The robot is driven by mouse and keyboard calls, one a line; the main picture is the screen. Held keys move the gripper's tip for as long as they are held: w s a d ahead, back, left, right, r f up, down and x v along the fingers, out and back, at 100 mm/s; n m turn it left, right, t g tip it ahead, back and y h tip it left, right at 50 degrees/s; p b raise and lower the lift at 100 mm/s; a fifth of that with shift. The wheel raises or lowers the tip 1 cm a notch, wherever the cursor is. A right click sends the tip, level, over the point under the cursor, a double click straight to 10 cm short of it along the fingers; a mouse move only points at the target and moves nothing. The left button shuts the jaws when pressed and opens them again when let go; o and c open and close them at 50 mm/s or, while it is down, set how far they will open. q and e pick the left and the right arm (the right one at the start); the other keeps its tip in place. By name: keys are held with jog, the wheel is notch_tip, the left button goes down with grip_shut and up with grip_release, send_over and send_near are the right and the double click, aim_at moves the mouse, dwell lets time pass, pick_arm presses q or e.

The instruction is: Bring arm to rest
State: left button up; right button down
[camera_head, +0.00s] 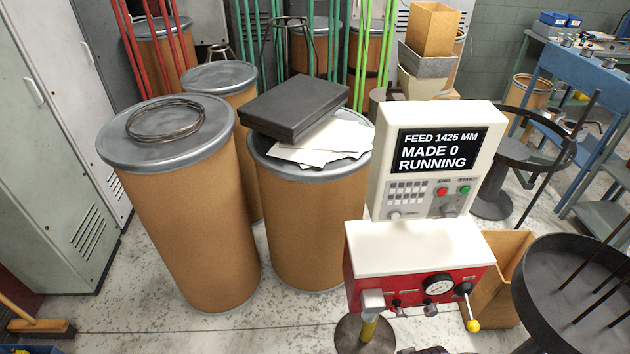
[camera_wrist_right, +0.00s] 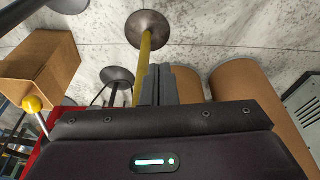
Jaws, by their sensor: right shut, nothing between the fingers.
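My right gripper (camera_wrist_right: 158,70) shows in the right wrist view, with its two grey fingers together and nothing between them. The fingers overlap the yellow post (camera_wrist_right: 142,68) in that view; I cannot tell how far apart they are. In the head view, only a dark sliver shows at the bottom edge below the machine, perhaps part of my right arm. My left gripper is in neither view. The coiler's control panel (camera_head: 380,205) stands at centre right. Its screen (camera_head: 436,150) reads "FEED 1425 MM, MADE 0, RUNNING".
The red machine front has a gauge (camera_head: 438,285) and a lever with a yellow knob (camera_head: 473,325). Brown drums (camera_head: 195,220) with grey lids stand left of it; one carries a wire coil (camera_head: 165,119). A cardboard box (camera_head: 502,300) and a dark round tray (camera_head: 545,290) are at right.

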jog(key=s+d+f+g, duration=0.1)
jog(key=s+f, duration=0.3)
jog(key=f, duration=0.6)
jog(key=s+f, duration=0.4)
jog(key=f, duration=0.7)
jog(key=s+d+f+b, duration=0.1)
jog(key=s+d+f, duration=0.2)
jog(key=s+f, duration=0.8)
jog(key=s, duration=0.4)
jog(key=shift+g, duration=0.4)
